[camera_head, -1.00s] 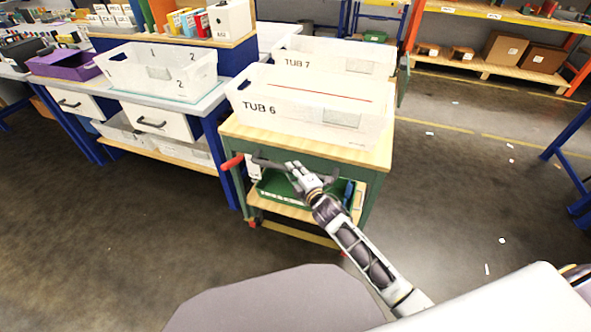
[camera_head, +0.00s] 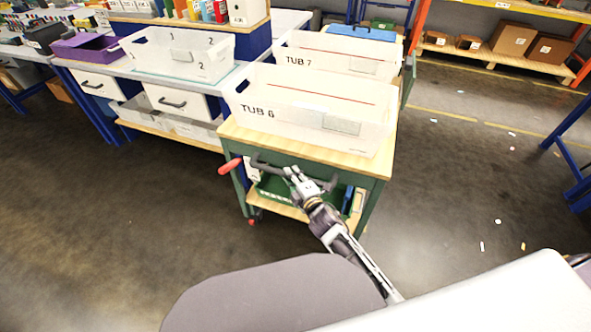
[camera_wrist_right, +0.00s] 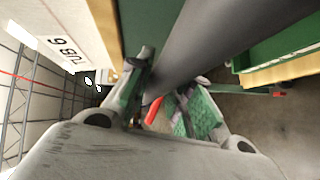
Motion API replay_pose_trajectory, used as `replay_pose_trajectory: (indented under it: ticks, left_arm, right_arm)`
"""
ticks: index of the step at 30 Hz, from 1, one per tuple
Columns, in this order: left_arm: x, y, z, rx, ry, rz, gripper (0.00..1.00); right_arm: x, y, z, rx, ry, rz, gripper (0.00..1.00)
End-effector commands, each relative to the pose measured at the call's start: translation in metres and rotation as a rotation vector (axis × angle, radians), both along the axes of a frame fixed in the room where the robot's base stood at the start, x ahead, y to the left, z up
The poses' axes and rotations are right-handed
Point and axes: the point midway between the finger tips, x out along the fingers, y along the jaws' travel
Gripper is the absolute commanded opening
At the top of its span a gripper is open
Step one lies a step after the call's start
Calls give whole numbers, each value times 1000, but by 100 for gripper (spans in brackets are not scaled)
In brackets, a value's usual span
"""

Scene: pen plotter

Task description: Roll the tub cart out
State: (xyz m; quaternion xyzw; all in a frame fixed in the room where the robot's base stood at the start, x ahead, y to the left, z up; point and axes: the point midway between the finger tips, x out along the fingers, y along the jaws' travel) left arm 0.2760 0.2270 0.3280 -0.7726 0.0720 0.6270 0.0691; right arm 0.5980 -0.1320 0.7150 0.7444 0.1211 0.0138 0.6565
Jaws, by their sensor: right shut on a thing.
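The tub cart has a green frame and a wooden top (camera_head: 300,152). The clear bin marked TUB 6 (camera_head: 262,112) stands on its near part, with TUB 7 (camera_head: 300,62) behind it. My right gripper (camera_head: 300,182) is shut on the dark handle bar (camera_head: 262,166) at the cart's near end. In the right wrist view the bar (camera_wrist_right: 215,45) passes between the fingers, which partly hide it. A red grip (camera_head: 229,166) sticks out at the cart's left. My left gripper is out of view.
A blue-legged workbench with drawers (camera_head: 172,103) and a clear bin (camera_head: 180,55) stands left of the cart. An orange rack with cardboard boxes (camera_head: 512,39) is at the back right. The floor in front and right is mostly clear, with small scraps.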

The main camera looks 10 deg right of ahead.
Motion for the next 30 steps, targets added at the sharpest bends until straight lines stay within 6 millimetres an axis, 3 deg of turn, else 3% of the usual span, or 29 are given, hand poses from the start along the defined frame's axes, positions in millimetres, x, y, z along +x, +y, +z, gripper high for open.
replay_pose_trajectory:
  ticks: [17,18,22,30]
  left_arm:
    - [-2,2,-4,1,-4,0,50]
    - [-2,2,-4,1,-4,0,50]
    - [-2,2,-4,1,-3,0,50]
    - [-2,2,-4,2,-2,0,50]
  right_arm:
    - [-10,6,-1,-1,2,-1,0]
    - [-10,6,-1,-1,2,-1,25]
    - [-9,6,-1,0,1,-1,41]
    - [-9,6,0,0,-1,-1,42]
